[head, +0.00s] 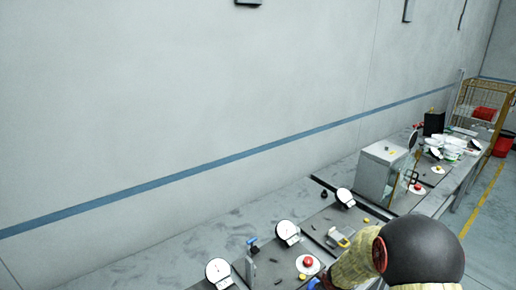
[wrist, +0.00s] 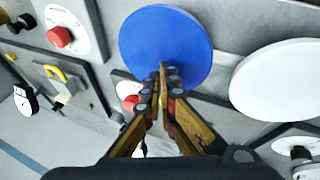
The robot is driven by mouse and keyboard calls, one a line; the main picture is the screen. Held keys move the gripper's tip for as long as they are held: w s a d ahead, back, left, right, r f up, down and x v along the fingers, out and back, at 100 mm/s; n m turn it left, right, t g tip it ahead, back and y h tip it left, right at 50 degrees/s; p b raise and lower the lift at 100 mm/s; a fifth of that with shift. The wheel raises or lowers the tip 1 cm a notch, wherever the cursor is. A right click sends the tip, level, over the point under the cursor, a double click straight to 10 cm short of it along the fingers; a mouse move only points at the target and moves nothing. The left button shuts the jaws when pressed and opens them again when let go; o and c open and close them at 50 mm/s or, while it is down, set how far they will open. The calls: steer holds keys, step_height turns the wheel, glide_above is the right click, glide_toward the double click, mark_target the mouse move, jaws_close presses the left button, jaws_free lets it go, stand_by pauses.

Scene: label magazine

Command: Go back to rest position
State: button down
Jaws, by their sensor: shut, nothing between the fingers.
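My gripper (wrist: 163,70) is in the wrist view, with its two yellow and dark fingers closed together and nothing between them. Its tips lie in front of a blue disc (wrist: 165,35); I cannot tell whether they touch it. In the head view my arm (head: 400,255) shows at the lower right, with a dark round joint and a wrapped yellowish link. The gripper itself cannot be made out in the head view.
A long bench carries several white dials (head: 287,231), red buttons (head: 308,262) and a grey box (head: 382,170). In the wrist view a white disc (wrist: 285,80) is right of the blue one, and a red button (wrist: 60,37) is left. A wire cage (head: 485,100) stands far right.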

steer(key=s+d+r+m+g+h+b, duration=0.1)
steer(key=s+r+m+g, duration=0.15)
steer(key=s+r, duration=0.35)
steer(key=s+d+r+m+g+h+b, duration=0.1)
steer(key=s+d+r+m+b, duration=0.2)
steer(key=s, duration=0.5)
steer(key=s+a+r+m+t+y+b, duration=0.1)
steer(key=s+a+r+b, duration=0.2)
steer(key=s+r, duration=0.4)
steer(key=s+a+r+m+t+y+b, duration=0.1)
steer(key=s+a+r+b, duration=0.3)
steer(key=s, duration=0.7)
step_height(320, 180, up, 3)
steer(key=a+m+t, duration=0.1)
steer(key=a, duration=0.1)
steer(key=shift+s+a+r, duration=0.15)
steer(key=shift+s+a, duration=0.15)
steer(key=shift+s, duration=0.05)
